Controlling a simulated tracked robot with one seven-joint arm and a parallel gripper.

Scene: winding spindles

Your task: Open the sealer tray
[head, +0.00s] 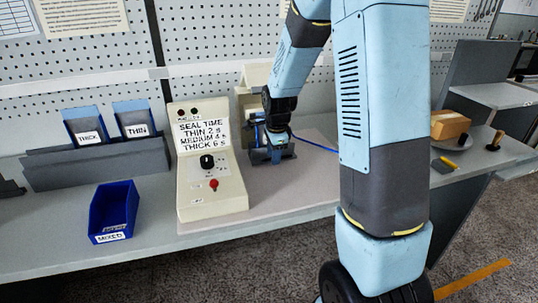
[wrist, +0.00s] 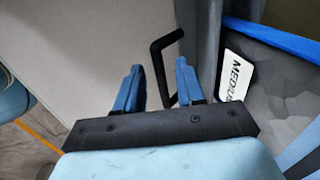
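In the wrist view, a black bent handle (wrist: 156,62) stands up from the blurred area in front of my gripper. My gripper (wrist: 158,75) is open, with its two blue fingers apart and part of the handle between them. I cannot tell if either finger touches it. In the head view, my gripper (head: 276,152) is low over the bench, beside a cream machine (head: 258,76) that my arm partly hides. The cream sealer console (head: 208,165) with seal times, a black knob and a red button is to its left. The tray itself is hard to make out.
A blue MIXED bin (head: 113,208) is at the bench front left. THICK (head: 86,126) and THIN (head: 134,118) bins stand behind it. A MEDIUM label (wrist: 235,78) shows at right in the wrist view. A cardboard box (head: 450,124) is on the far right bench.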

